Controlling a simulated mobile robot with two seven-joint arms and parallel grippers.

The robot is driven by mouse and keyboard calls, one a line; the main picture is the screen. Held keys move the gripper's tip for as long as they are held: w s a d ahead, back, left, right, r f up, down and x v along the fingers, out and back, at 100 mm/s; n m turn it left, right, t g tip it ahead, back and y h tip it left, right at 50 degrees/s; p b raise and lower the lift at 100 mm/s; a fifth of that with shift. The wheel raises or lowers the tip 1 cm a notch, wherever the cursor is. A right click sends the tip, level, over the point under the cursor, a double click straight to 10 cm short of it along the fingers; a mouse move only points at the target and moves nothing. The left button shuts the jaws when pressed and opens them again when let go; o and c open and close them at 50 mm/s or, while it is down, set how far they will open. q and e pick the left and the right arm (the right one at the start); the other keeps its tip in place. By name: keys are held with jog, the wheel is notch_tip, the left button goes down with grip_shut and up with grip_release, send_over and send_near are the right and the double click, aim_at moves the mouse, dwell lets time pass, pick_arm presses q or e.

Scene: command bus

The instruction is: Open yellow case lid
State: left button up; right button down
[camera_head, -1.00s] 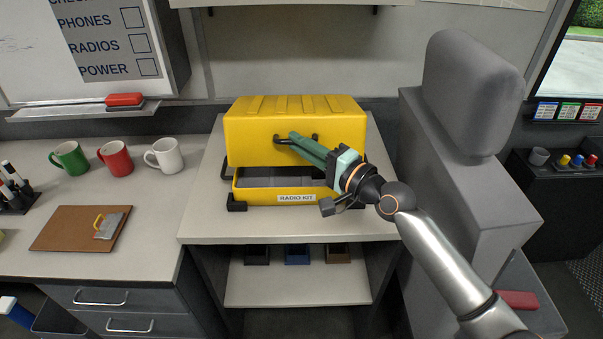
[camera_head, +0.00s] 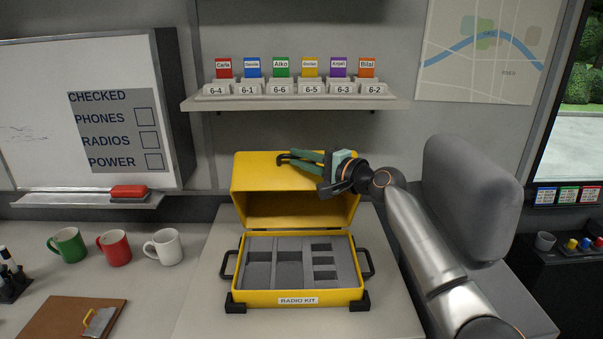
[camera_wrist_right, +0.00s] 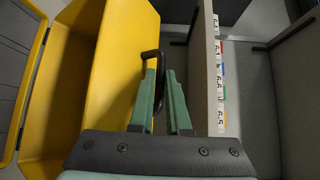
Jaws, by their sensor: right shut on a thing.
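The yellow case (camera_head: 257,297), labelled RADIO KIT, stands on the counter with its grey foam compartments showing and empty. Its yellow lid (camera_head: 257,181) is raised on the hinge at the back, its hollow inside facing forward. The black lid handle (camera_head: 284,158) is at the top of the lid. My right gripper (camera_head: 290,158) has its green fingers at this handle and is shut on it. In the right wrist view the handle (camera_wrist_right: 150,54) shows at the fingers, with the lid (camera_wrist_right: 112,70) to the left. My left gripper is in neither view.
A shelf (camera_head: 300,104) with several coloured name cards is on the wall above the lid. Green, red and white mugs (camera_head: 165,246) stand to the left of the case. A grey seat (camera_head: 470,195) is to the right, behind my right arm.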

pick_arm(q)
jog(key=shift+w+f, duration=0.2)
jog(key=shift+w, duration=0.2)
pick_arm(e)
jog(key=shift+w+r, duration=0.6)
jog(key=shift+w, duration=0.25)
jog(key=c, duration=0.9)
grip_release()
jog(key=shift+f, duration=0.1)
jog(key=shift+s+d+p, duration=0.35)
jog(key=shift+p, duration=0.15)
jog(key=p+v, duration=0.4)
jog(key=v, duration=0.1)
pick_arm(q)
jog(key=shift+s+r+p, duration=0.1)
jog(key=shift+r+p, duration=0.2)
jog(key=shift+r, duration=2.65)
pick_arm(e)
jog(key=shift+v, duration=0.8)
